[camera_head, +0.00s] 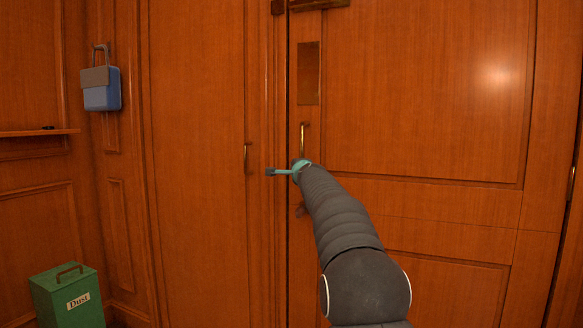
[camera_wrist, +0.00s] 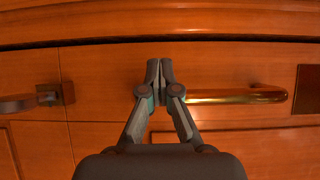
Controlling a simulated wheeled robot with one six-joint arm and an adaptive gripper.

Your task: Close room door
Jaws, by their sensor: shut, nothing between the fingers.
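The room door (camera_head: 420,90) is a large panelled wooden leaf at the right in the head view. A narrow dark line runs down its left edge; I cannot tell whether it is latched. A brass pull handle (camera_head: 303,139) stands near that edge, below a brass plate (camera_head: 308,72). My gripper (camera_head: 270,172) is shut and empty, pointing left across the door's left edge, just below the pull handle. In the wrist view the shut fingertips (camera_wrist: 160,66) are in front of the wood, beside the brass handle (camera_wrist: 240,95); contact is unclear. A dark latch-like fitting (camera_wrist: 50,97) is at left.
A wooden panel with a small handle (camera_head: 247,158) is left of the door. A blue and grey bag-like box (camera_head: 101,90) hangs on the left wall, above a green "Dust" bin (camera_head: 68,297). A small shelf (camera_head: 35,133) juts out at far left.

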